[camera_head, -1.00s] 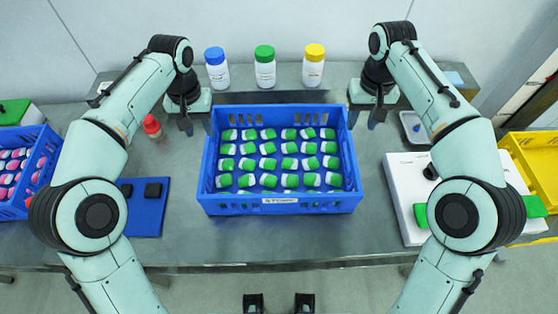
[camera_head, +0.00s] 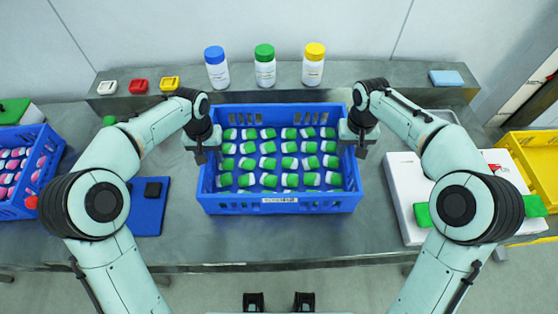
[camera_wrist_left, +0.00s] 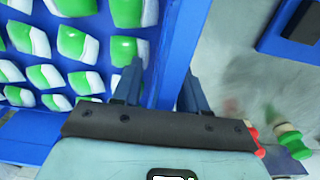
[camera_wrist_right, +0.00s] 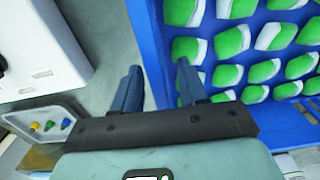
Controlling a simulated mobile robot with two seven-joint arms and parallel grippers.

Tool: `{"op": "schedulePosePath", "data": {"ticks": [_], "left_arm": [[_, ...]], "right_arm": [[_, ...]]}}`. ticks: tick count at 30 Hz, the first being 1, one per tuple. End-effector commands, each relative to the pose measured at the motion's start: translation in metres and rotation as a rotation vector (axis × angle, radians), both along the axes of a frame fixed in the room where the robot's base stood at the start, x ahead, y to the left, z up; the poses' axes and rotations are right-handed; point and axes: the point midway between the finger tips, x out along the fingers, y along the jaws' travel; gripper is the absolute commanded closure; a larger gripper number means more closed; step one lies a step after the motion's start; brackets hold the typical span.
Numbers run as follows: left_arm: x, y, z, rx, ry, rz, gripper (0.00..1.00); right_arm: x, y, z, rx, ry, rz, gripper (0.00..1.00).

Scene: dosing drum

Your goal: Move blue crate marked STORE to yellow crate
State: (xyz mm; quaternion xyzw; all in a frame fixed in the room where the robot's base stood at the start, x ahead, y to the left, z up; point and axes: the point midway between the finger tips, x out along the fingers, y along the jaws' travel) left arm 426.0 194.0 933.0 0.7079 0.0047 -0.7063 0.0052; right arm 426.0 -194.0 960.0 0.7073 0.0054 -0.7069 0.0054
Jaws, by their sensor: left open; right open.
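The blue crate (camera_head: 280,206) stands on the middle of the table, filled with rows of green-and-white items. A white label (camera_head: 280,200) is on its front wall, too small to read surely. My left gripper (camera_head: 200,157) is open at the crate's left side wall. In the left wrist view its fingers (camera_wrist_left: 160,85) are on either side of the wall rim (camera_wrist_left: 172,50). My right gripper (camera_head: 361,151) is open at the right side wall. In the right wrist view its fingers (camera_wrist_right: 158,82) straddle that rim (camera_wrist_right: 150,45). The yellow crate (camera_head: 520,140) is at the far right, partly cut off.
Another blue crate (camera_head: 50,165) with pink-and-white items is at the far left. White bottles with blue (camera_head: 216,70), green (camera_head: 264,68) and yellow (camera_head: 313,66) caps stand behind. A white box (camera_head: 403,185) is right of the crate; a blue mat (camera_head: 150,215) is left.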

Motion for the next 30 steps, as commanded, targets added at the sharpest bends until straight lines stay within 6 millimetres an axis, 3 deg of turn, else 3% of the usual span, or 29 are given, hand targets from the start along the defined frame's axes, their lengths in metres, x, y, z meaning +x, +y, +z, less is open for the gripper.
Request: {"op": "schedulePosePath", "data": {"ticks": [5, 9, 30], "left_arm": [[0.0000, 0.0000, 0.0000, 0.000, 0.000, 0.000, 0.57], [0.0000, 0.0000, 0.0002, 0.000, 0.001, 0.000, 1.00], [0.0000, -0.0003, 0.0007, -0.001, 0.000, 0.000, 1.00]], "right_arm": [[0.0000, -0.0001, 0.0000, 0.000, 0.000, 0.000, 0.57], [0.0000, -0.0001, 0.0002, 0.000, 0.000, 0.000, 1.00], [0.0000, 0.0000, 0.0007, 0.000, 0.000, 0.000, 1.00]]}}
